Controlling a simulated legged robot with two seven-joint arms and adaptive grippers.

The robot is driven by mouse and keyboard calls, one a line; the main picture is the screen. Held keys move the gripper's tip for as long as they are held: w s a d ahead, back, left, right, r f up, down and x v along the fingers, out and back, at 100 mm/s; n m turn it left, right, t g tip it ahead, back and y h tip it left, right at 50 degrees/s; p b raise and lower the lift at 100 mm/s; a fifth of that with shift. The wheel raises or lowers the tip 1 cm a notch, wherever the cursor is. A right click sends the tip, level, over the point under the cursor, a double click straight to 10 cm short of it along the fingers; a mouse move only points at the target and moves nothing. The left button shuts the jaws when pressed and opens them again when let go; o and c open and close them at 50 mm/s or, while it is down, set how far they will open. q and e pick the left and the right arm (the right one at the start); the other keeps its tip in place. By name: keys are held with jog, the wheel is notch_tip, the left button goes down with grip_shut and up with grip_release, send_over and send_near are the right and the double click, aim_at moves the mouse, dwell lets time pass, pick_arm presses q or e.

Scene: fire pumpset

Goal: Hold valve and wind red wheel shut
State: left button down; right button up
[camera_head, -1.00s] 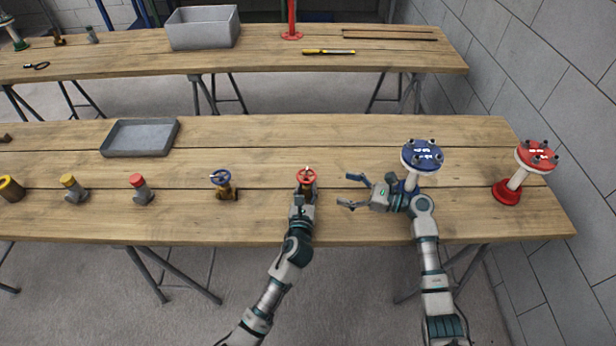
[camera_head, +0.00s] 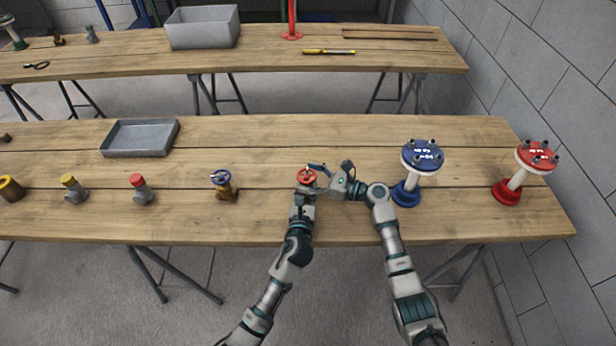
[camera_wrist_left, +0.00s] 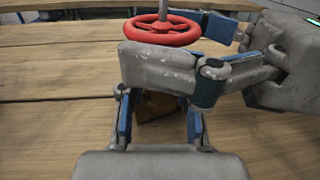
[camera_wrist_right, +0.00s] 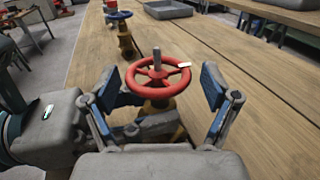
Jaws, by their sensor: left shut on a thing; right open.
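The valve with the red wheel (camera_head: 307,175) stands upright on the front table. Its red wheel (camera_wrist_left: 162,30) shows at the top of the left wrist view, above a brass body (camera_wrist_left: 155,104) that is mostly hidden. My left gripper (camera_head: 303,196) is shut on the valve body below the wheel. My right gripper (camera_head: 318,182) is open at the valve's right side. In the right wrist view the red wheel (camera_wrist_right: 158,77) lies between and just beyond the right gripper's (camera_wrist_right: 160,105) spread fingers. I cannot tell whether a finger touches it.
A blue-wheeled valve (camera_head: 222,184) stands to the left. A blue flanged stand (camera_head: 407,192) and a red one (camera_head: 507,191) stand to the right. A grey tray (camera_head: 140,138) lies at the back left. The table behind the red-wheeled valve is clear.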

aim_at(309, 175)
jog(key=c, duration=1.2)
jog(key=m+t+h, duration=0.1)
jog(key=m+t, duration=0.1)
jog(key=t, duration=0.1)
jog(key=shift+s+f+h, duration=0.1)
jog(key=shift+h, duration=0.3)
jog(key=shift+m+t+h, duration=1.1)
jog(key=shift+m+t, duration=0.4)
jog(key=shift+t, duration=0.2)
jog(key=shift+d, duration=0.1)
jog(key=o, duration=1.2)
notch_tip(309, 175, up, 10)
jog(key=shift+r, duration=0.1)
